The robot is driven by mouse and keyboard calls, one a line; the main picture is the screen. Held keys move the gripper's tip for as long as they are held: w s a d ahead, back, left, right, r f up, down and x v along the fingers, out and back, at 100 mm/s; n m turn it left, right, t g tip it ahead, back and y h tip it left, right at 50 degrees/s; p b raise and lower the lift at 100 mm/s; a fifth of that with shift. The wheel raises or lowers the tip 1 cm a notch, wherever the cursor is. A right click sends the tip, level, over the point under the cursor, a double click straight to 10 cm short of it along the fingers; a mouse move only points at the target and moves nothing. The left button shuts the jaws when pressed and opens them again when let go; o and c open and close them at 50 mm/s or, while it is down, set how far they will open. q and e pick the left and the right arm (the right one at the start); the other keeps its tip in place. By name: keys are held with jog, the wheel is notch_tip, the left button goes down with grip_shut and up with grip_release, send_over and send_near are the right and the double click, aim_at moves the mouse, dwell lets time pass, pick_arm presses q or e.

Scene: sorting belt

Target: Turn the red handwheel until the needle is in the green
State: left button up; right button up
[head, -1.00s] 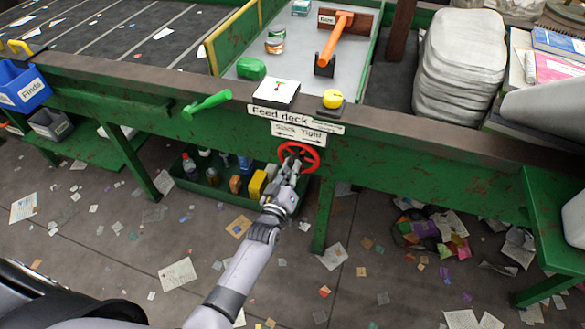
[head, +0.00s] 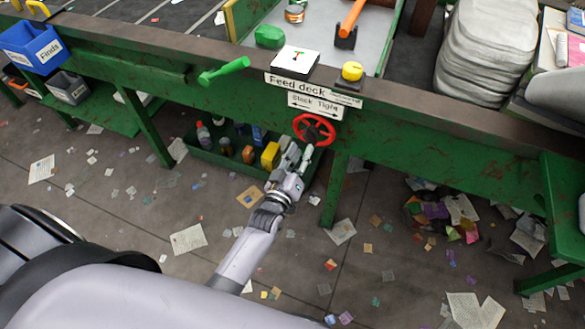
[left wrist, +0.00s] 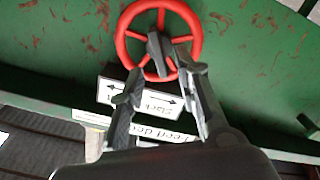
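The red handwheel (head: 313,130) is mounted on the front of the green belt frame, and it also shows in the left wrist view (left wrist: 123,40). My left gripper (head: 299,158) is just below and left of the wheel in the head view. In the left wrist view its fingers (left wrist: 160,72) are spread with a gap between them, pointing at the wheel's hub and lower rim. I cannot tell whether a fingertip touches the rim. The white gauge (head: 295,57) lies on the deck edge above; its needle is too small to read. My right gripper is not in view.
A "Slack Tight" sign (head: 316,105) with arrows hangs above the wheel. A green lever (head: 224,70) and a yellow button (head: 352,71) flank the gauge. A green crate (head: 215,160) of bottles and boxes stands below. A frame leg (head: 334,190) is right of my arm.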

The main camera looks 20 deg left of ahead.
pick_arm(q)
jog(key=s, duration=0.7)
dwell(0.3)
jog(key=s+d+f+m+g+h, duration=0.15)
jog(key=s+f+g, duration=0.4)
jog(key=f, duration=0.85)
jog(key=s+f+m+g, duration=0.3)
jog(key=s+f, duration=0.5)
jog(key=f, duration=0.5)
jog(key=s+a+f+m+g, duration=0.1)
jog(key=s+a+f+g, duration=0.1)
jog(key=s+f, duration=0.3)
jog(key=s+a+f+m+g+y, duration=0.1)
jog(key=s+a+f+g, duration=0.1)
jog(key=s, duration=1.1)
jog(key=s+a+f+m+g, duration=0.2)
jog(key=s+f+g, duration=0.2)
jog(key=s+f, duration=0.3)
jog(key=shift+s+a+f, duration=0.35)
jog(key=shift+s+a, duration=0.05)
jog(key=shift+s, duration=0.6)
jog(key=shift+g+y, duration=0.25)
